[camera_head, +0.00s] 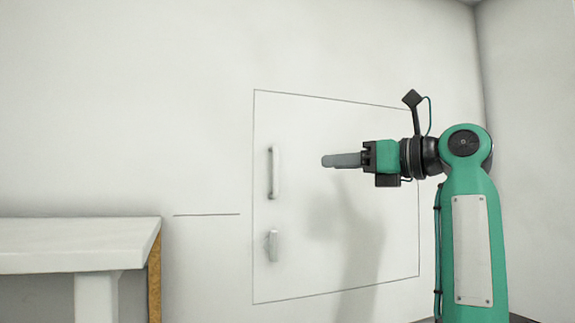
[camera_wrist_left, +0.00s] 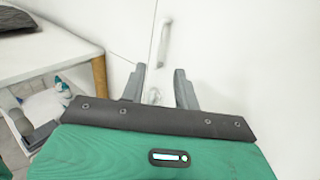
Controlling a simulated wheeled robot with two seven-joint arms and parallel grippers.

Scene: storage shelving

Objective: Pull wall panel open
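The wall panel (camera_head: 330,245) is a white door outlined by thin dark seams, flush with the white wall. A long vertical bar handle (camera_head: 274,172) is near its left edge, with a short knob or latch (camera_head: 273,245) below it. My left gripper (camera_head: 325,160) is in front of the panel, to the right of the handle and apart from it, fingers pointing left. In the left wrist view, its two grey fingers (camera_wrist_left: 158,70) are spread with nothing held. The bar handle (camera_wrist_left: 165,43) shows beyond the fingertips, and the short latch (camera_wrist_left: 154,95) shows between the fingers. My right gripper is not seen.
A white table (camera_head: 80,240) stands at the lower left, left of the panel. In the left wrist view, a dark object (camera_wrist_left: 15,20) lies on it and a light bin (camera_wrist_left: 45,103) with small items is below. A wall corner is at the right. The space before the handle looks clear.

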